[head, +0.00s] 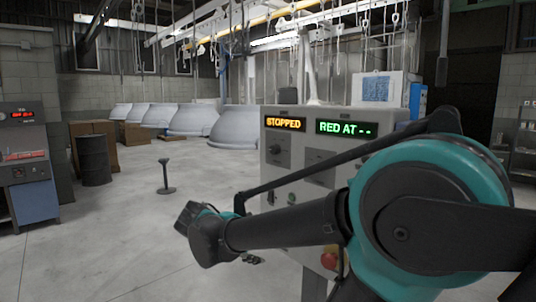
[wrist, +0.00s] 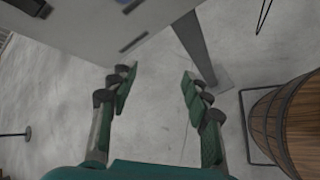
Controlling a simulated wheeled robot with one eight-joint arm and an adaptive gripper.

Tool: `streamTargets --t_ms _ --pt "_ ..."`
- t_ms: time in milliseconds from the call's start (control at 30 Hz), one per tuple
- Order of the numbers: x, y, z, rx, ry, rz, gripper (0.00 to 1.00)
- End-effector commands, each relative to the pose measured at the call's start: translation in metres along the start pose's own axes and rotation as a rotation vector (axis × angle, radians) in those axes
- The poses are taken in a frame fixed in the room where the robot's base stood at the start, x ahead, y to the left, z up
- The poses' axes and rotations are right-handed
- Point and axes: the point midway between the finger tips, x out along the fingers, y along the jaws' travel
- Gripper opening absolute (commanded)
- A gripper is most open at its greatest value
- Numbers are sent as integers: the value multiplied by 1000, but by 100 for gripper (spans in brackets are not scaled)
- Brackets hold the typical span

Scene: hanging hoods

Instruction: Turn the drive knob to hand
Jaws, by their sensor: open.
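The grey control cabinet (head: 297,165) stands right of centre in the head view, with a lit "STOPPED" display and a "RED AT --" display. A small dark knob (head: 275,149) sits on its face below "STOPPED"; its lettering is too small to read, so I cannot tell whether it is the drive knob or where it points. My gripper (wrist: 158,85) is open and empty in the wrist view, its two fingers apart over the floor. In the head view my arm reaches left across the cabinet's lower front. The gripper is below and left of the knob, not touching it.
My arm hides much of the cabinet's right side. A red button (head: 329,258) shows low on it. A wooden barrel (wrist: 289,122) stands at right in the wrist view. A short dark post (head: 166,177) stands on open floor.

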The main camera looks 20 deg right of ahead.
Motion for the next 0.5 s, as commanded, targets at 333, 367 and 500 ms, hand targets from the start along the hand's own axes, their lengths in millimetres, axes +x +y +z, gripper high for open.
streamTargets --t_ms 333,367,500 --pt "-169 147 56 -545 -501 321 49" --pt "-180 153 60 -564 -530 332 49" --pt "-209 167 68 -612 -611 358 49"
